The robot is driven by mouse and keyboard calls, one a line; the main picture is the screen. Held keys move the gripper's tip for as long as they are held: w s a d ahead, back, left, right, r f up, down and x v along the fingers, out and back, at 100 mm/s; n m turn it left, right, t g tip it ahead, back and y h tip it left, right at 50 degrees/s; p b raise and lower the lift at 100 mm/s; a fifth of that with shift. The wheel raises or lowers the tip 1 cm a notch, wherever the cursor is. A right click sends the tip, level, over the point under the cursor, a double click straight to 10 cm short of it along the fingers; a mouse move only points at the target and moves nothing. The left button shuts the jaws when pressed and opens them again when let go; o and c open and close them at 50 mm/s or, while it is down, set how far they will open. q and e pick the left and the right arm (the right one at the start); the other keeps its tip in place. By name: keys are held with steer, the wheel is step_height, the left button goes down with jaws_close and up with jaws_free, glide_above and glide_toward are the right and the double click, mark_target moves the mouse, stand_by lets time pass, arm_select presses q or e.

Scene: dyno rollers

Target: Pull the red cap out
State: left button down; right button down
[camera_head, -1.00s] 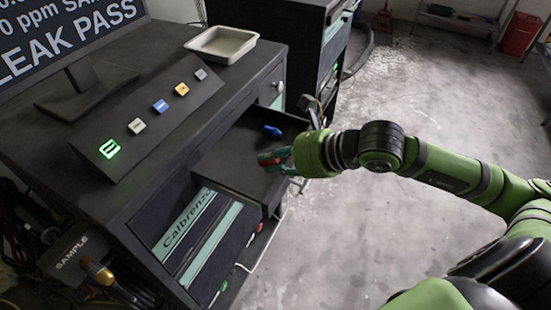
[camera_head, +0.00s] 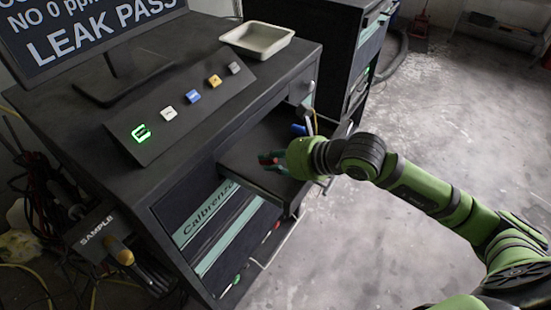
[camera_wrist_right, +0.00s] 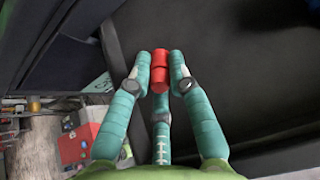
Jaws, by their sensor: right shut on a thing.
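The red cap (camera_wrist_right: 159,72) is between the teal fingertips of my right gripper (camera_wrist_right: 160,80) in the right wrist view, and the fingers are shut on it. In the head view my right gripper (camera_head: 273,163) is over the open drawer (camera_head: 240,165), and only a little of the red cap (camera_head: 264,159) shows. I cannot tell whether the cap touches the drawer floor. A blue cap (camera_head: 299,129) lies in the drawer's far part, beside my gripper. My left gripper is not in view.
A black workbench (camera_head: 110,150) carries a sloped button panel (camera_head: 190,112), a monitor (camera_head: 85,35) and a beige tray (camera_head: 258,41). A second cabinet (camera_head: 330,50) stands behind. The floor (camera_head: 440,110) at the right is largely clear.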

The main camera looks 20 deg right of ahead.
steer(key=shift+f, duration=0.15)
steer(key=c, duration=1.1)
jaws_free()
steer(key=shift+o, duration=0.2)
steer(key=shift+s, duration=0.1)
steer(key=v, duration=0.7)
steer(key=shift+s+d, duration=0.1)
steer(key=shift+s, duration=0.05)
steer(key=shift+r, duration=0.2)
